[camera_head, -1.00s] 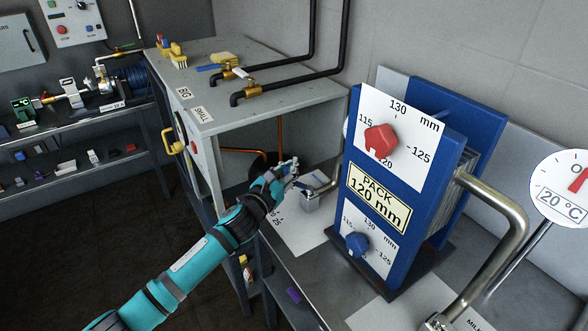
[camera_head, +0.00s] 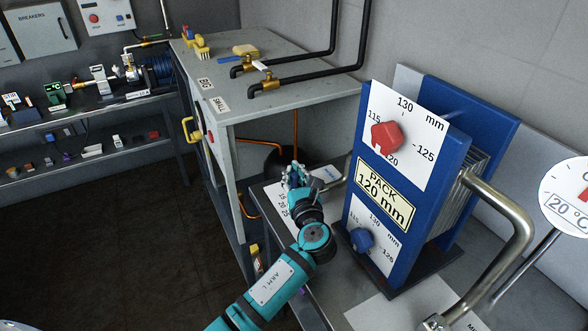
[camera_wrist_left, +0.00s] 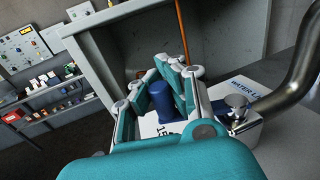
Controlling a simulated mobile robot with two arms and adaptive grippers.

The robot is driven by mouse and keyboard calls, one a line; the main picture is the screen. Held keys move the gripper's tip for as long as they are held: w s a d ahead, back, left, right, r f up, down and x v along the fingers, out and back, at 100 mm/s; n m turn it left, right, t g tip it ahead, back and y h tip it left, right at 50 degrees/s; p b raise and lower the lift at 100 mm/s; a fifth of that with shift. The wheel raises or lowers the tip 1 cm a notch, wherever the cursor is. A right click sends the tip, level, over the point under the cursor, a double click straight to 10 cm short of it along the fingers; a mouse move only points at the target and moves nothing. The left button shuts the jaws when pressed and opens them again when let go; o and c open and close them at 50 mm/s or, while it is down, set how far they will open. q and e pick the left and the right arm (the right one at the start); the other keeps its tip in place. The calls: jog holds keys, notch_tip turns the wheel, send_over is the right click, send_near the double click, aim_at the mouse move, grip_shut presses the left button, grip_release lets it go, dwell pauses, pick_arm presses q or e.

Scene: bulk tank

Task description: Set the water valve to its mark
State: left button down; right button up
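The water valve stands on a white scale plate (camera_head: 282,203) on the bench, left of the blue pack frame. In the left wrist view the plate's label (camera_wrist_left: 246,84) begins with "WATER". A blue upright cylinder (camera_wrist_left: 160,101), apparently the valve's handle, shows between the fingers of my left gripper (camera_wrist_left: 152,92). The fingers are apart, with a gap on the cylinder's left; contact on its right is unclear. In the head view my left gripper (camera_head: 297,177) is over the plate and hides most of the valve. Its pointer and mark cannot be read. My right gripper is out of view.
The blue pack frame (camera_head: 405,215) with a red knob (camera_head: 386,137) and a blue knob (camera_head: 361,240) stands right of the gripper. A bent steel pipe (camera_head: 515,225) is farther right. A grey cabinet (camera_head: 290,99) with black pipes stands behind.

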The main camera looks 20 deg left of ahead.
pick_arm(q)
jog(key=shift+s+d+n+g+y, duration=0.15)
jog(key=shift+s+n+g+y, duration=0.05)
jog(key=shift+n+g+y, duration=0.25)
jog(key=c, duration=1.2)
grip_release()
jog(key=v, duration=1.2)
jog(key=shift+f, duration=0.15)
